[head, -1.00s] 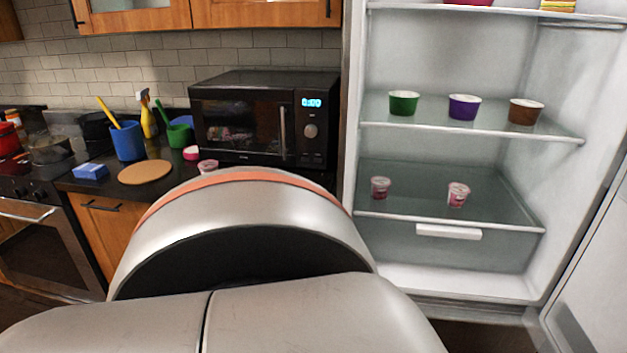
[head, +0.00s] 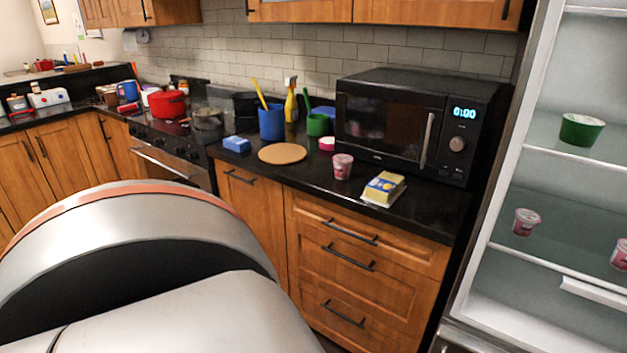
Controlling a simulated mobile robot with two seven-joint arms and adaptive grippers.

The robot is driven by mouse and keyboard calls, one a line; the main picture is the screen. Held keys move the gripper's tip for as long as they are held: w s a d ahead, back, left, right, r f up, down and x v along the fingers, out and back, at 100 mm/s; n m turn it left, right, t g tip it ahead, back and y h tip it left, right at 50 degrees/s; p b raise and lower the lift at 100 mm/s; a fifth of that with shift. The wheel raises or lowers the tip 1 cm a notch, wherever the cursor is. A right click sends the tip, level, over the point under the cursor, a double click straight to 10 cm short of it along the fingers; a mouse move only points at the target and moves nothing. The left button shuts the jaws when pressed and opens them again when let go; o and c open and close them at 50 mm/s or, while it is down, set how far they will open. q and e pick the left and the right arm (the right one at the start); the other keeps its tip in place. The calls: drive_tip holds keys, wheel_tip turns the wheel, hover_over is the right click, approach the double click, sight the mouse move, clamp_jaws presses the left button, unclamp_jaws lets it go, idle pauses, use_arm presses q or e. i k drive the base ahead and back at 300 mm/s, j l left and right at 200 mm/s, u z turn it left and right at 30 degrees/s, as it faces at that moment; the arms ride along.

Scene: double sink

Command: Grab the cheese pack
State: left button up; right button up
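A yellow and white pack with a blue patch, seemingly the cheese pack (head: 384,188), lies on the black countertop (head: 437,212) in front of the microwave, near the counter's front edge. Nothing covers it and nothing holds it. A large grey part of my own arm fills the lower left of the head view. Neither of my grippers shows, so their state is hidden.
A pink cup (head: 342,166) stands just left of the pack, and the microwave (head: 415,125) is behind it. A round cork board (head: 282,153) lies further left. The open fridge (head: 500,250) with cups on its shelves is at the right. Drawers (head: 345,262) are below the counter.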

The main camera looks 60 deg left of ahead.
sight(383, 190)
drive_tip(key=u, duration=1.4)
